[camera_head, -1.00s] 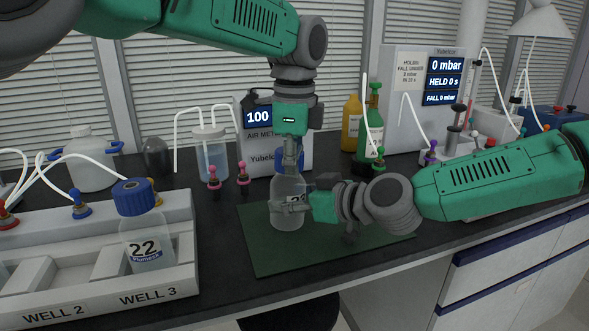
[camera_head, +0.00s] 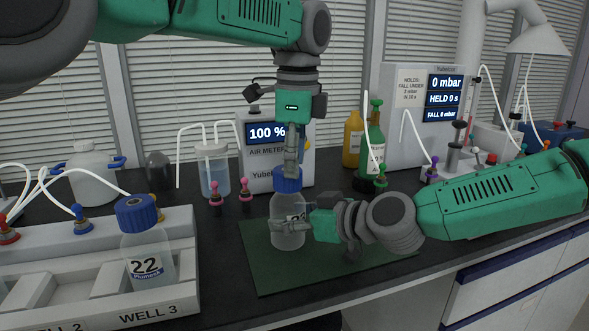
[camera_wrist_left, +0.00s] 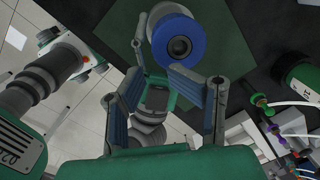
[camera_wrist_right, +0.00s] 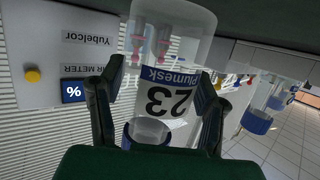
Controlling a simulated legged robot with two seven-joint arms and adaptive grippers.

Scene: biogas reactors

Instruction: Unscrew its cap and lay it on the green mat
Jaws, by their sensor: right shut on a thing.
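The clear bottle labelled 23 (camera_head: 288,236) stands upright over the green mat (camera_head: 262,272), and its blue cap (camera_head: 287,182) sits on its neck. My right gripper (camera_head: 292,226) is shut around the bottle's body from the right. In the right wrist view the bottle (camera_wrist_right: 172,40) is between the fingers, its label upside down. My left gripper (camera_head: 291,165) points down just above the cap. In the left wrist view its fingers (camera_wrist_left: 158,62) are apart, with the cap (camera_wrist_left: 180,46) near their tips. I cannot tell whether they touch it.
A white rack (camera_head: 85,300) on the left holds bottle 22 (camera_head: 145,255) with a blue cap. A green bottle (camera_head: 374,145) is behind right. The mat's front part is bare.

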